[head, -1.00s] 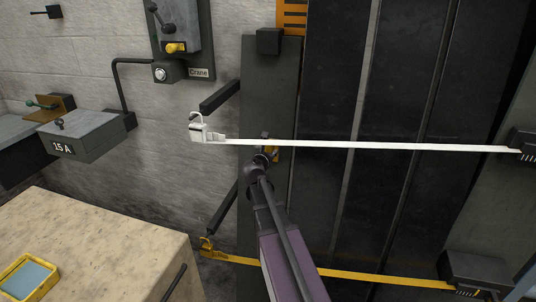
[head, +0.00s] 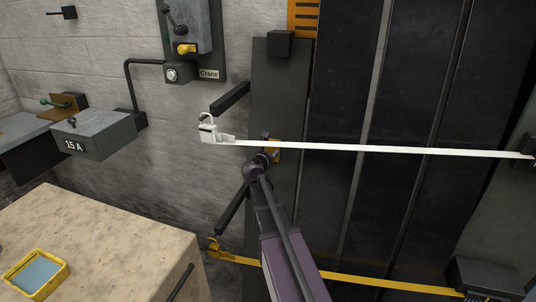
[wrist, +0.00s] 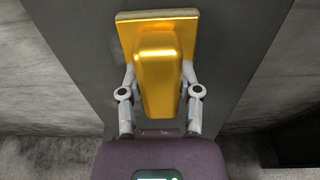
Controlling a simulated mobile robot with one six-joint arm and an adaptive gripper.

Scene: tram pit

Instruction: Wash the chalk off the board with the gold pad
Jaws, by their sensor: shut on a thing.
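My gripper (wrist: 160,98) is shut on the gold pad (wrist: 158,75), with one finger on each side of its raised grip. The pad's flat plate faces a dark grey upright board (wrist: 75,25); I cannot tell whether it touches. In the head view the board (head: 276,85) is a tall dark panel on the wall, and a small part of the pad (head: 275,155) shows beside my wrist, just below the white bar. I can make out no chalk marks on the board; my arm and the pad hide part of it.
A white bar (head: 380,149) and a yellow bar (head: 370,282) cross in front of dark panels. A stone-topped counter (head: 120,245) at lower left bears a yellow-rimmed tray (head: 62,267) with a blue inside. A 15 A box (head: 95,135) and Crane switch (head: 190,72) are on the wall.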

